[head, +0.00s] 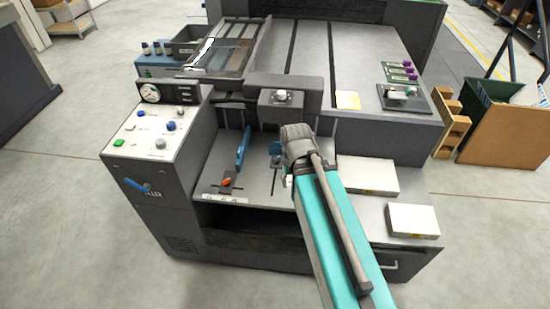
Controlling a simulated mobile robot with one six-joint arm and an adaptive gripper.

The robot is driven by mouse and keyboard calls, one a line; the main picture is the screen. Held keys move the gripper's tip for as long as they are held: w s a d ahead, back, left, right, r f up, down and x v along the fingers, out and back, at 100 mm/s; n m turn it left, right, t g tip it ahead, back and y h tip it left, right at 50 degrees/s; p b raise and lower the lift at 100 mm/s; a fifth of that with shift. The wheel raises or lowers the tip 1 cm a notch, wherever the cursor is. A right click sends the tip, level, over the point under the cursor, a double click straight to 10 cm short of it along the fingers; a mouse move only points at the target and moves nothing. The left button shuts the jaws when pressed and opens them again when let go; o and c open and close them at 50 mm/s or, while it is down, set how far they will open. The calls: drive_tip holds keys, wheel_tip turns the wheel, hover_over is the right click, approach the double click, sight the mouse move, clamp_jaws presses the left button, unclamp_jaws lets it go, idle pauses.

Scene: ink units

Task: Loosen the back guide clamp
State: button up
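A recessed bay in the front of the grey machine holds a blue upright guide (243,148) and an orange knob (226,182) on a dark slotted plate in front of it. A second small blue part (276,148) stands farther right, close beside my arm. I cannot tell for sure which of these parts is the back guide clamp. My teal and grey arm reaches in from the bottom right and ends over the right side of the bay. My gripper is hidden behind the arm, so its fingers and any contact do not show.
A control panel (150,130) with buttons, a gauge (150,92) and a blue air lever (138,186) stands left of the bay. Two pale blocks (367,175) (413,220) lie on the right ledge. A dark block with a white knob (282,98) overhangs the bay's back.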

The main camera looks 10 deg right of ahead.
sight(276, 158)
drive_tip(key=w+f+m+b, duration=0.3)
drive_tip(key=w+m, duration=0.3)
drive_tip(key=w, duration=0.8)
drive_tip(key=w+f+m+b, duration=0.2)
drive_tip(key=w+m, duration=0.4)
drive_tip(key=w, duration=0.9)
drive_tip(key=shift+w+d+f+m+b, duration=0.2)
drive_tip(key=shift+d+f+m+b, duration=0.1)
drive_tip(key=shift+d+f+b, duration=0.15)
drive_tip(key=shift+f, duration=0.15)
wheel_tip(276, 158, down, 14)
drive_tip(key=b, duration=1.3)
drive_tip(key=shift+r+b, duration=0.2)
drive_tip(key=shift+b, duration=0.15)
clamp_jaws()
drive_tip(key=shift+a, duration=0.1)
